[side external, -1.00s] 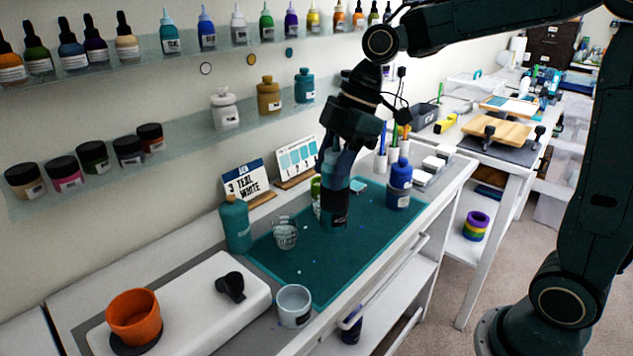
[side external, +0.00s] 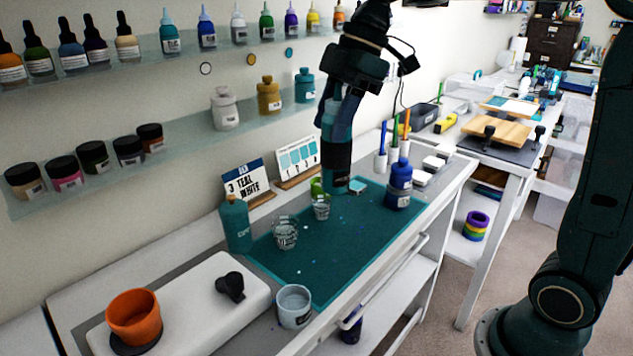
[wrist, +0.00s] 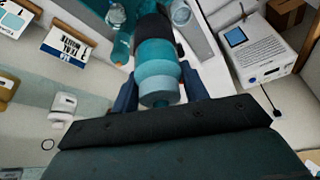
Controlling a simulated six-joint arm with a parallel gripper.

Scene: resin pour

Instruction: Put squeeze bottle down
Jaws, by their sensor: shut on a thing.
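My gripper (side external: 338,135) is shut on a teal squeeze bottle (side external: 337,178) with a dark band. The bottle hangs nearly upright, apparently above the far part of the teal mat (side external: 310,255). In the wrist view the squeeze bottle (wrist: 158,72) shows between my two fingers, its stepped teal top toward the camera. Two clear cups, a larger one (side external: 285,233) and a smaller one (side external: 321,208), stand on the mat left of and below the held bottle in the side view.
Another teal bottle (side external: 236,224) stands at the mat's left edge and a blue bottle (side external: 399,184) at its right. Label cards (side external: 248,183) stand behind. An orange pot (side external: 134,316) and a pale cup (side external: 294,306) are nearer. The mat's front middle is mostly clear.

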